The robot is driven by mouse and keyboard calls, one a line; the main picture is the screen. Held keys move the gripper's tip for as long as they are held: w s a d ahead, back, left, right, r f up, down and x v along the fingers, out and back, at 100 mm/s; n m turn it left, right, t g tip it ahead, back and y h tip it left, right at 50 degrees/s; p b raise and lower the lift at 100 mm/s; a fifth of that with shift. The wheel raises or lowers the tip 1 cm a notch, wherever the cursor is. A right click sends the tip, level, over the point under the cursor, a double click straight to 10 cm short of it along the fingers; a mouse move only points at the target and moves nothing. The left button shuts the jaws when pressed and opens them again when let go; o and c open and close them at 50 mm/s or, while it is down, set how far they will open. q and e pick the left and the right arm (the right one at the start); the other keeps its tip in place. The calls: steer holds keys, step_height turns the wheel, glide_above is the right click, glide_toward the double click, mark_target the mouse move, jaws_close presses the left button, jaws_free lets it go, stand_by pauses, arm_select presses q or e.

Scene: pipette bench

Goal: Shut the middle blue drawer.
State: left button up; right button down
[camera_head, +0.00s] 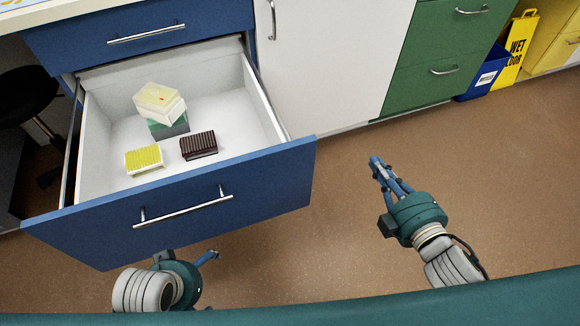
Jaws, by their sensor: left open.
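The middle blue drawer (262,194) is pulled far out below a shut blue drawer (140,38). It has white inner walls and a silver bar handle (184,211) on its front. Inside are a yellow tip rack (144,159), a dark brown rack (198,146) and a stacked box with a pale yellow top (160,102). My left gripper (208,256) is open and empty, low in front of the drawer front, below the handle in the picture; part of it is hidden. My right gripper (378,168) is over the floor right of the drawer, apart from it, its finger gap unclear.
A white cabinet door (325,60) and green drawers (430,75) stand to the right. A blue bin (485,80) and a yellow wet-floor sign (517,48) are at the far right. A dark stool (25,95) is at the left. The brown floor is clear at right.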

steer(key=s+a+r+n+g+y, duration=0.4)
steer(key=s+a+n+g+y, duration=0.3)
steer(key=s+a+n+y, duration=0.7)
steer(key=n+h, duration=0.1)
steer(key=n, duration=0.1)
glide_toward(266, 163)
steer(key=s+a, duration=0.2)
steer(key=a, duration=0.1)
arm_select(q)
steer(key=shift+w+f, duration=0.2)
arm_select(e)
steer(key=shift+w+a, duration=0.25)
steer(key=shift+w, duration=0.45)
steer(key=shift+w+a, duration=0.25)
steer(key=shift+w, duration=0.45)
steer(key=shift+w+a, duration=0.25)
steer(key=shift+w, duration=0.45)
arm_select(q)
steer(key=shift+p, duration=0.3)
